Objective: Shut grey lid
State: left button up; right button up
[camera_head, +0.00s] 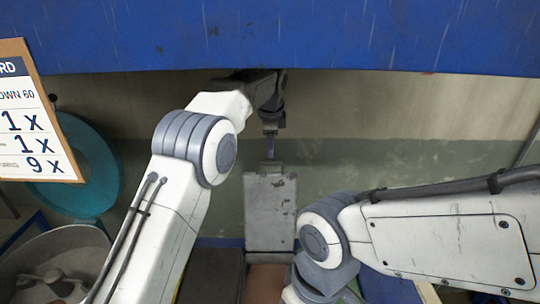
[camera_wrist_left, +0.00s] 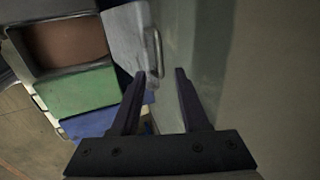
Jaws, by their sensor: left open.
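The grey lid (camera_head: 270,212) stands raised in the middle of the head view, a worn, scuffed flat panel. In the left wrist view the lid (camera_wrist_left: 126,40) shows at the top, with a thin metal handle (camera_wrist_left: 155,52) along its edge. My left gripper (camera_head: 270,156) is just above the lid's top edge in the head view. In the left wrist view the gripper (camera_wrist_left: 159,72) is open, its two fingers apart with nothing held; contact with the lid cannot be told. My right gripper is not in view; only my right arm shows.
An open box with a brown inside (camera_wrist_left: 65,42) and a green block (camera_wrist_left: 76,103) show in the left wrist view. A blue panel (camera_head: 290,35) hangs across the top. A clipboard sign (camera_head: 30,115), a teal round object (camera_head: 95,165) and a grey tub (camera_head: 75,247) are at left.

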aim_at(270, 162)
pick_arm(q)
jog(key=p+x, duration=0.1)
jog(key=x, duration=0.5)
jog(key=shift+f+p, duration=0.3)
jog(key=shift+c, duration=0.3)
grip_shut()
dwell(0.8)
